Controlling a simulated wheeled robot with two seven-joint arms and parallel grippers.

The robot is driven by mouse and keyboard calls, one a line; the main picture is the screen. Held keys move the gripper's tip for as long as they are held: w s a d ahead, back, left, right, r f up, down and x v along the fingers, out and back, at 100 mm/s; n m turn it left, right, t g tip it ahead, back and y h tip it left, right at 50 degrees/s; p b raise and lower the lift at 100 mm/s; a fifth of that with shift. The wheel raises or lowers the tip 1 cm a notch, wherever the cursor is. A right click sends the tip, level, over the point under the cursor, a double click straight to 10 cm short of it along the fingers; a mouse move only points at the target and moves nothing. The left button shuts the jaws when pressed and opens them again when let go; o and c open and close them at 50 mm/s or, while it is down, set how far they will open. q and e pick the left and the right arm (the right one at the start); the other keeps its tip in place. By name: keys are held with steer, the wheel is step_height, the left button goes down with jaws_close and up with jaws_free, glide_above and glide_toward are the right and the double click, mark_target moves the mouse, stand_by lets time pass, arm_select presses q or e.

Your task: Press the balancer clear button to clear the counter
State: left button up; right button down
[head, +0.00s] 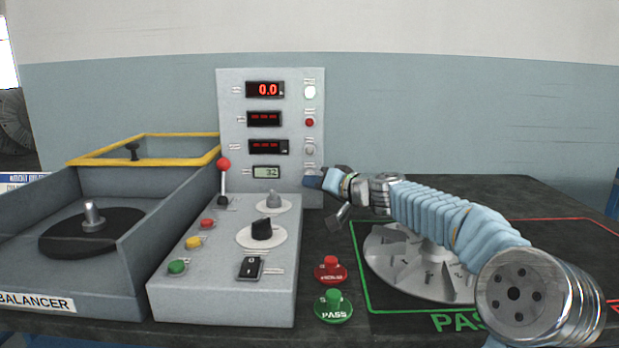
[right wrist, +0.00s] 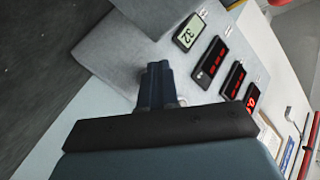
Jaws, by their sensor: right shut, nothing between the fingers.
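The balancer's upright grey panel (head: 232,130) stands at the back of the bench. Its lowest display, the counter (head: 267,172), reads 32, and it also shows in the right wrist view (right wrist: 188,33). My right gripper (head: 312,182) is shut and empty, its tips at the panel's lower right edge, level with the counter. In the right wrist view the closed fingers (right wrist: 157,72) point at the panel face beside the counter. A clear button there is hidden behind the fingers; I cannot tell whether they touch it. My left gripper is out of view.
A sloped control box (head: 200,290) with buttons, a knob and a red-topped lever (head: 224,165) sits before the panel. Red (head: 330,270) and green (head: 333,306) PASS-side stamps stand right of it. A finned impeller (head: 390,265) lies beneath my right arm.

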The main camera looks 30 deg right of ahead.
steer(key=shift+w, duration=0.1)
stand_by(0.7)
steer(key=shift+w+d, duration=0.25)
steer(key=shift+w+d, duration=0.2)
steer(key=shift+w, duration=0.1)
stand_by(0.7)
steer(key=shift+s+a+f+b, duration=0.15)
steer(key=shift+s+a+b, duration=0.15)
steer(key=shift+s+b, duration=0.25)
steer(key=shift+a, duration=0.1)
steer(key=shift+s, duration=0.1)
